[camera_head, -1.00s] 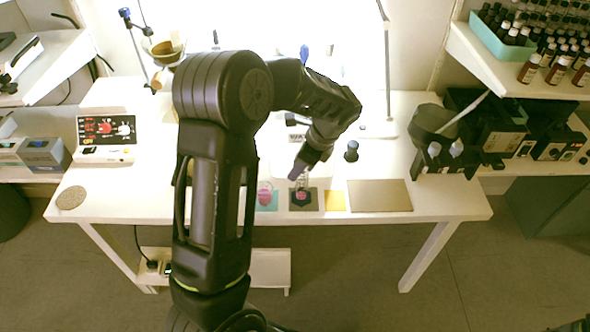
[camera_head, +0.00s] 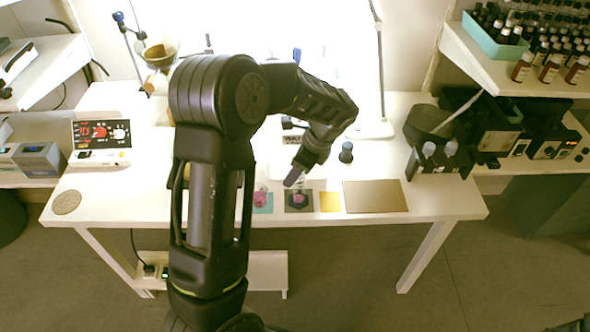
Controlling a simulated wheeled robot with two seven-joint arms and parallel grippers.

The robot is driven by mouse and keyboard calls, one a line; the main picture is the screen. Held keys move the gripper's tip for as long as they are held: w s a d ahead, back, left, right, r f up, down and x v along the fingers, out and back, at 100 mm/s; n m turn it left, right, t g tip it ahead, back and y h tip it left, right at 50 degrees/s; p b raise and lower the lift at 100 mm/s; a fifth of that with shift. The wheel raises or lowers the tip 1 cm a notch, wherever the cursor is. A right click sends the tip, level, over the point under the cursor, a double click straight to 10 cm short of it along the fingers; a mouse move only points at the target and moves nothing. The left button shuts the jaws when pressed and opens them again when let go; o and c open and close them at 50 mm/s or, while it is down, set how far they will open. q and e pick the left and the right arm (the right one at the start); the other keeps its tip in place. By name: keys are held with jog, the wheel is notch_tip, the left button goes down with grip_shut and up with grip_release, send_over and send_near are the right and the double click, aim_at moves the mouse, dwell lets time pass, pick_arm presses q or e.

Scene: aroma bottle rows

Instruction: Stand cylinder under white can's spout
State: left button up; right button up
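A small clear glass vessel with pink at its bottom (camera_head: 298,199), probably the cylinder, stands on a dark square mat near the table's front edge. My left gripper (camera_head: 295,180) points down at its upper part. The fingers are small and dark, so I cannot tell whether they are open or closed around the glass. A second vessel with pink in it (camera_head: 260,199) is on a teal mat (camera_head: 266,209), partly behind my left arm. I cannot make out a white can or its spout; my arm covers part of the table. My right gripper is not in view.
A yellow square (camera_head: 330,202) and a grey-brown board (camera_head: 375,197) lie right of the dark mat. A small dark bottle (camera_head: 346,152) stands behind them. Black devices (camera_head: 440,150) are at the right, a display unit (camera_head: 100,140) and a round coaster (camera_head: 67,202) at the left.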

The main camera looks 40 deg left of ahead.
pick_arm(q)
jog(key=v, duration=1.2)
jog(key=shift+r+b, duration=0.15)
jog(key=shift+b, duration=0.3)
jog(key=s+d+f+n+h, duration=0.25)
jog(key=d+f, duration=0.45)
jog(key=f, duration=0.4)
jog(key=s+d+f+n+h, duration=0.1)
jog(key=s+d+f+h, duration=0.15)
jog(key=d+f, duration=0.65)
jog(key=s+d+f+n+t+h, duration=0.1)
jog(key=s+d+f+n, duration=0.3)
jog(key=s+f+n, duration=0.2)
jog(key=s+d+f+n+h, duration=0.2)
jog(key=s+d+f+n, duration=0.3)
jog(key=s+f+n, duration=0.2)
jog(key=s+f, duration=0.2)
jog(key=s, duration=0.2)
jog(key=shift+d+f+t+h, duration=0.2)
jog(key=shift+t+h, duration=0.1)
jog(key=shift+t, duration=0.1)
jog(key=shift+w, duration=0.1)
